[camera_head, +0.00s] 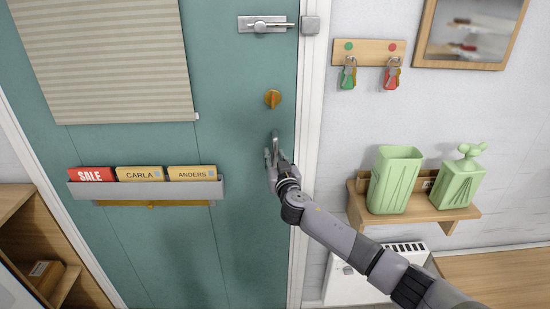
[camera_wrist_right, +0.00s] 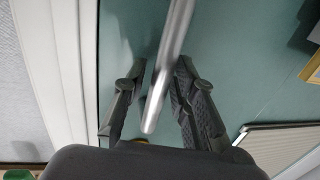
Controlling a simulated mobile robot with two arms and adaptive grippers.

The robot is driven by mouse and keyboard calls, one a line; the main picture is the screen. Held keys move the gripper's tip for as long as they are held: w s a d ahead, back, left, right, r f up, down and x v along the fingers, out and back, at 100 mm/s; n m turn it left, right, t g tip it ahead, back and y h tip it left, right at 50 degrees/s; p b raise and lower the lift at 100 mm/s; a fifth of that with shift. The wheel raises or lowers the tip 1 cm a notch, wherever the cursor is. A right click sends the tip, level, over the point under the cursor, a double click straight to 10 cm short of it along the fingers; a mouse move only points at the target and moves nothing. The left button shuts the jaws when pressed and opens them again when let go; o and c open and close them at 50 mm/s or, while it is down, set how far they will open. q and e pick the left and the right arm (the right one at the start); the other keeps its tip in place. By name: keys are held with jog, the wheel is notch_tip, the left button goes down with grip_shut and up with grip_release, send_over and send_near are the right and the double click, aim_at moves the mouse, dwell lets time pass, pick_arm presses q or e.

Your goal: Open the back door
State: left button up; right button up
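The back door (camera_head: 225,75) is teal and looks shut in its white frame (camera_head: 312,110). A silver handle (camera_head: 275,137) sits low near its right edge, partly hidden by my right gripper (camera_head: 273,157). In the right wrist view, the handle bar (camera_wrist_right: 167,75) runs between the two fingers of that gripper (camera_wrist_right: 161,68). The fingers stand apart, with a visible gap on the left of the bar; contact on the right is unclear. Above are a brass turn knob (camera_head: 272,98) and a silver slide bolt (camera_head: 265,24), its bar ending short of the keeper (camera_head: 310,25). My left gripper is not in view.
A grey mail holder (camera_head: 145,190) with cards and a beige blind (camera_head: 115,60) are on the door. Right of it are a key rack (camera_head: 368,50), a wooden shelf (camera_head: 415,218) with green containers, and a white heater (camera_head: 345,285). A wooden cabinet (camera_head: 38,235) stands left.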

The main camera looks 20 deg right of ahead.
grip_shut()
dwell(0.6)
